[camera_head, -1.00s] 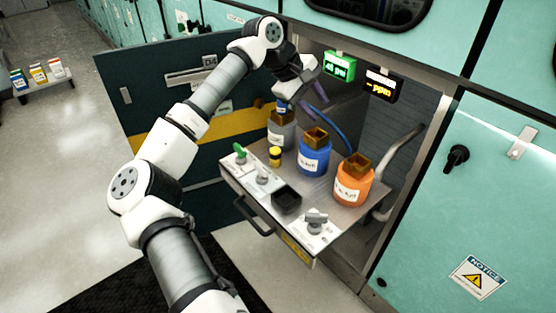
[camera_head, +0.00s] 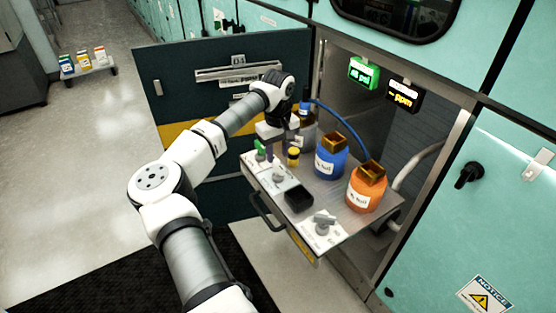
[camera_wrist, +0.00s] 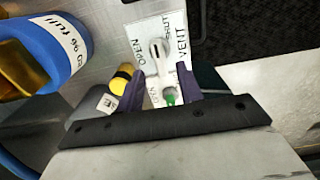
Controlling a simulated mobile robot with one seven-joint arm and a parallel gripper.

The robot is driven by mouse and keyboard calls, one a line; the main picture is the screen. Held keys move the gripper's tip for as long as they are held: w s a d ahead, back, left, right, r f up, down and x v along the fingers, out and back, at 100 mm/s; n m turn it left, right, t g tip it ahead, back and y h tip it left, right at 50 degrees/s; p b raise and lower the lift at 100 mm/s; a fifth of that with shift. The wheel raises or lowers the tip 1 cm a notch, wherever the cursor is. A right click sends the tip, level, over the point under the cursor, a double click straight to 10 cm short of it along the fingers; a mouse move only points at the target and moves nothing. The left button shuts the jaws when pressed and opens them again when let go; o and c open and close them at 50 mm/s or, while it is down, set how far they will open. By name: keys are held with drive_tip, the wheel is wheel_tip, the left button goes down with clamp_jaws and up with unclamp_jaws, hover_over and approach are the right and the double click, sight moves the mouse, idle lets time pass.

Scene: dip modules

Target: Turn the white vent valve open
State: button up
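The white vent valve (camera_head: 279,173) is on the white label plate at the left front of the pulled-out shelf. In the wrist view its pale handle (camera_wrist: 158,48) sits between the words OPEN and SHUT, with VENT beside it. Its exact angle is hard to read. My gripper (camera_wrist: 160,86) is open, its two purple fingers apart on either side of the plate, with the white handle ahead of the tips. A green valve knob (camera_wrist: 169,96) shows between the fingers. In the head view my gripper (camera_head: 272,150) is low over the plate's far end, partly hiding it.
A yellow-and-black capped item (camera_wrist: 122,78) stands close beside one finger. Blue (camera_head: 331,157) and orange (camera_head: 366,187) bottles stand to the right. The open door (camera_head: 170,100) is behind.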

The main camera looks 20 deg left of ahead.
sight(278, 164)
drive_tip(key=shift+f, duration=2.15)
drive_tip(key=shift+c, duration=0.3)
clamp_jaws()
